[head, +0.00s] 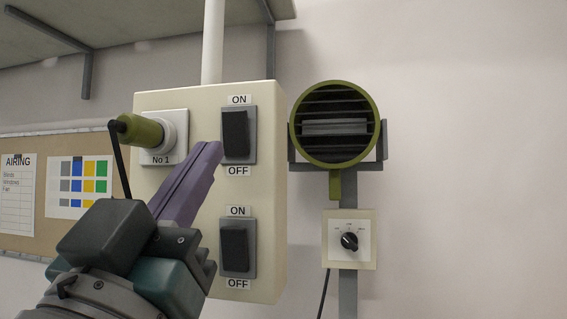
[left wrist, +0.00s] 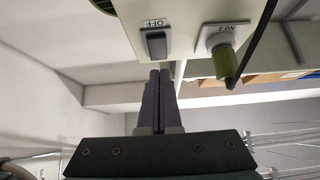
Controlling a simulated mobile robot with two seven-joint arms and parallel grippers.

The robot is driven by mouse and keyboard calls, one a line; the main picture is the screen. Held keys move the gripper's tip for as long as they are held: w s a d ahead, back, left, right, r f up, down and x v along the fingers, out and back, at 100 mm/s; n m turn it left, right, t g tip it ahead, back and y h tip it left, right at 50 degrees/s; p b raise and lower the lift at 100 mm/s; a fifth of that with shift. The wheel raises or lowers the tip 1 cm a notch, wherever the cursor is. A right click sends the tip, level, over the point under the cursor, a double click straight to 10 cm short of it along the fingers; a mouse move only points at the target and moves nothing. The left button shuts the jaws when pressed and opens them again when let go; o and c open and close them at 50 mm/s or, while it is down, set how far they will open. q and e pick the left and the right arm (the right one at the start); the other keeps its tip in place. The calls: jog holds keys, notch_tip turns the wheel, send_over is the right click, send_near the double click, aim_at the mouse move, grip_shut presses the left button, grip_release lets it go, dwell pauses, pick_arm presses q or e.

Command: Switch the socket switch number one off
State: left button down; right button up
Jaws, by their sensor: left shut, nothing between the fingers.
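The cream socket box (head: 275,200) carries a socket labelled No 1 (head: 163,157) with an olive plug (head: 138,131) in it. Beside that socket is a dark rocker switch (head: 235,130) with ON above and OFF below. Which way it is tipped is hard to tell. My left gripper (head: 214,150) is shut and empty, its purple fingers pointing up to the left of the switch's lower part. In the left wrist view, turned upside down, the fingertips (left wrist: 160,73) show just below the switch (left wrist: 156,44); I cannot tell whether they touch. My right gripper is out of view.
A second rocker switch (head: 235,248) sits lower on the box. A round olive fan heater (head: 335,125) and a dial panel (head: 349,240) are at the right. A black cable (head: 118,160) hangs from the plug. A shelf (head: 120,30) is overhead; a noticeboard (head: 50,210) is left.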

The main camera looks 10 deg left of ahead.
pick_arm(q)
jog(key=s+f+b, duration=0.5)
jog(key=f+b, duration=0.1)
jog(key=f, duration=0.2)
jog(key=shift+a, duration=0.1)
